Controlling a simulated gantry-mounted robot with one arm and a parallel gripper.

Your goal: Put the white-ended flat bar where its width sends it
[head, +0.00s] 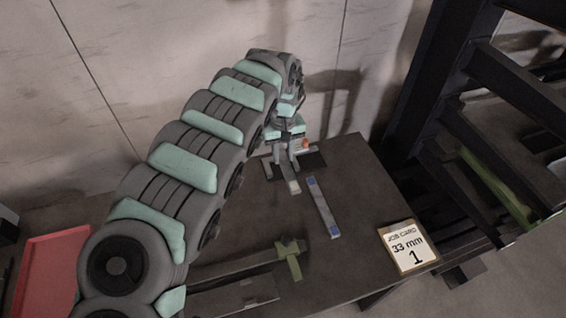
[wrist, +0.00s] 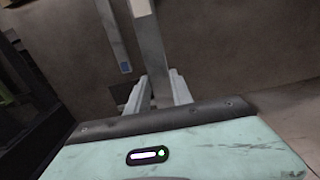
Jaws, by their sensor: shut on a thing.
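The white-ended flat bar is a grey strip whose white end (head: 294,187) shows just in front of my gripper (head: 287,164) in the head view. In the wrist view the bar (wrist: 149,45) runs up from between the fingers (wrist: 160,90), its pale end at the top edge. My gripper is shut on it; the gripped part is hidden. I cannot tell whether the bar touches the table. A caliper-like gauge with a green slider (head: 290,259) lies at the table's front, partly behind my arm.
A blue-ended flat bar (head: 324,208) lies just right of the held one; it also shows in the wrist view (wrist: 115,38). A dark rack (head: 480,130) stands at the right. A red tray (head: 42,270) is at the left. The table (head: 350,190) is bare around the blue-ended bar.

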